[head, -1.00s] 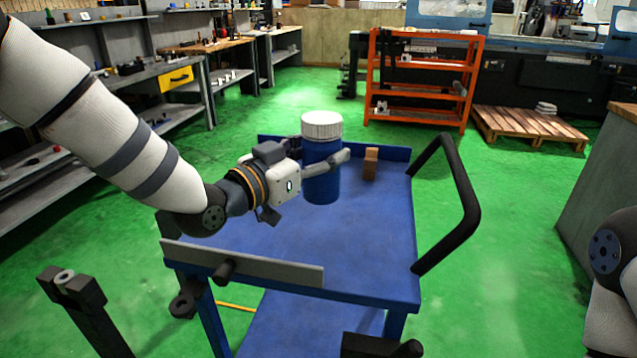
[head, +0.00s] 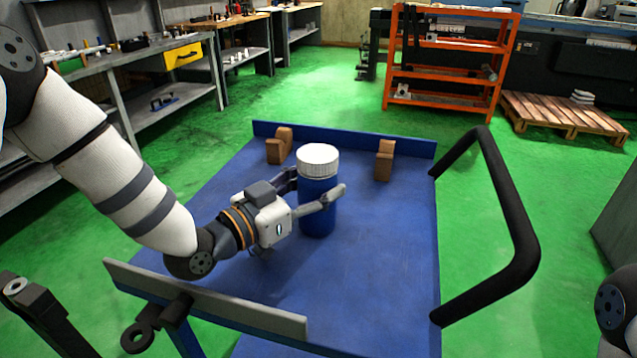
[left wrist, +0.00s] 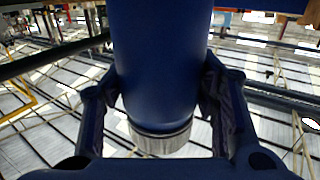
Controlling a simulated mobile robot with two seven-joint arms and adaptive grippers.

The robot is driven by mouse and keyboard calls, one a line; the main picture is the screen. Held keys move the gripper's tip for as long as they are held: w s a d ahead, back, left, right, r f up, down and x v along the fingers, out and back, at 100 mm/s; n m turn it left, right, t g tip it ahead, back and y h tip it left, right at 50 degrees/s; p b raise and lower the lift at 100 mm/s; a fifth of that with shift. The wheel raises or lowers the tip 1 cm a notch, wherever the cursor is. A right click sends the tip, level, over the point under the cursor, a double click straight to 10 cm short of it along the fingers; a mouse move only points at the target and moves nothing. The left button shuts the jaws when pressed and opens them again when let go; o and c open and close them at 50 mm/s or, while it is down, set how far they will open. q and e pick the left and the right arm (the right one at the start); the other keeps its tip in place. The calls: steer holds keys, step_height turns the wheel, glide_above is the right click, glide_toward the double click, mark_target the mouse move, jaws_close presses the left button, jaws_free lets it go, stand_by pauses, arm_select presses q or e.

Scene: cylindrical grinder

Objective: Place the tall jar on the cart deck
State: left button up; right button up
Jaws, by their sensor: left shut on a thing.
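The tall jar (head: 319,205) is blue with a white ribbed lid and stands upright in the head view. My left gripper (head: 318,198) is shut around its upper body, below the lid. In the left wrist view the jar (left wrist: 158,65) fills the space between the two fingers (left wrist: 165,100), with its lid toward the bottom of the picture. The blue cart deck (head: 385,255) lies under the jar. I cannot tell whether the jar's base touches the deck. My right gripper is out of view.
Two brown blocks (head: 279,146) (head: 384,160) stand at the deck's far edge. A black handle (head: 510,215) rises at the cart's right side. A grey bar (head: 205,300) runs along the near edge. The deck right of the jar is clear.

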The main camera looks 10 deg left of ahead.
mark_target(301, 191)
arm_select(q)
steer(key=shift+w, duration=0.1)
steer(key=o, duration=0.9)
steer(key=shift+f, duration=0.1)
steer(key=o, duration=0.5)
steer(key=shift+c, duration=0.2)
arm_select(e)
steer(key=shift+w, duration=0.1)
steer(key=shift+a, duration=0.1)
arm_select(q)
steer(key=shift+r, duration=0.3)
steer(key=v, duration=0.7)
steer(key=shift+a+p, duration=0.15)
steer(key=shift+p, duration=0.2)
steer(key=shift+f, duration=0.1)
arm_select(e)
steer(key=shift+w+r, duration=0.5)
